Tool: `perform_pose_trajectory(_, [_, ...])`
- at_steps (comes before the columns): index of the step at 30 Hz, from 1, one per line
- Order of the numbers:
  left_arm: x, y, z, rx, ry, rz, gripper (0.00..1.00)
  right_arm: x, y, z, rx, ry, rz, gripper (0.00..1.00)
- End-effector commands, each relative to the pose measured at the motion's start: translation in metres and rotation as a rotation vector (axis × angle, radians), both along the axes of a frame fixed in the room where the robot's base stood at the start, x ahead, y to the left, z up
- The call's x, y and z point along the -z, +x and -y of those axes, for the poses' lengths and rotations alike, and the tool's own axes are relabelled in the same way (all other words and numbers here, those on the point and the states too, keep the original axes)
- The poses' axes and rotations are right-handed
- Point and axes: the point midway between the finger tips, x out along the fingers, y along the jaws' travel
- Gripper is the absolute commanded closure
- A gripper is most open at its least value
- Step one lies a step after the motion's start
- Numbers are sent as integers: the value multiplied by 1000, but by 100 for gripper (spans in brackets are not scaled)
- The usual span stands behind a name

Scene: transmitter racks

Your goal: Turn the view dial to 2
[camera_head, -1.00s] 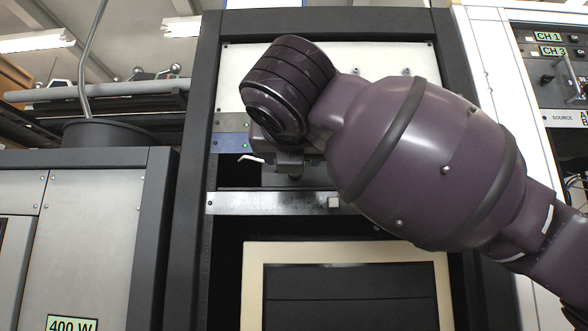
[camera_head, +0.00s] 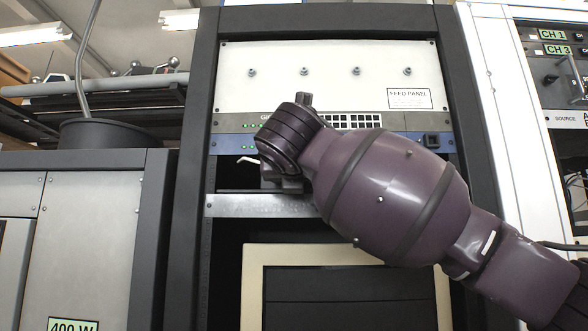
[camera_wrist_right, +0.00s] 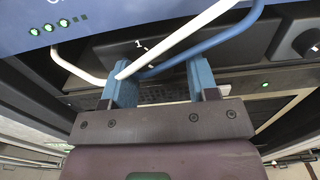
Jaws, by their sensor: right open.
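My right gripper (camera_wrist_right: 161,80) is open, with two blue fingers apart in the right wrist view. Nothing is gripped between them. Ahead of the fingers is a dark unit (camera_wrist_right: 190,52) with a white "1" marked on it. A dark round knob (camera_wrist_right: 308,40) sits at the right edge of this view; I cannot tell whether it is the view dial. A white cable (camera_wrist_right: 185,38) and a blue cable (camera_wrist_right: 215,42) cross in front of the dark unit and hide part of it. In the head view my right arm covers this spot. My left gripper is not in view.
The white feed panel (camera_head: 328,90) is at the top of the rack, above a blue-grey unit with green lights (camera_head: 235,146). A metal shelf edge (camera_head: 255,205) runs below. A beige-framed screen (camera_head: 350,252) stands under it. Another rack (camera_head: 550,70) is at the right.

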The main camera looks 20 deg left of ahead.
Motion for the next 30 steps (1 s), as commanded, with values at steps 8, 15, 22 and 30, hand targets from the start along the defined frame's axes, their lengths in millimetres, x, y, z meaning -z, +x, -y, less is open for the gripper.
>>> perform_pose_trajectory(8, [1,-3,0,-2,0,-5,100,0,1,-1,0,0,0,46])
perform_pose_trajectory(15, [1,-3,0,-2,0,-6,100,0,1,0,0,0,0,80])
perform_pose_trajectory(22, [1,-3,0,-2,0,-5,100,0,1,0,0,4,-1,95])
perform_pose_trajectory(30, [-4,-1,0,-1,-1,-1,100,0,2,0,0,74,-23,95])
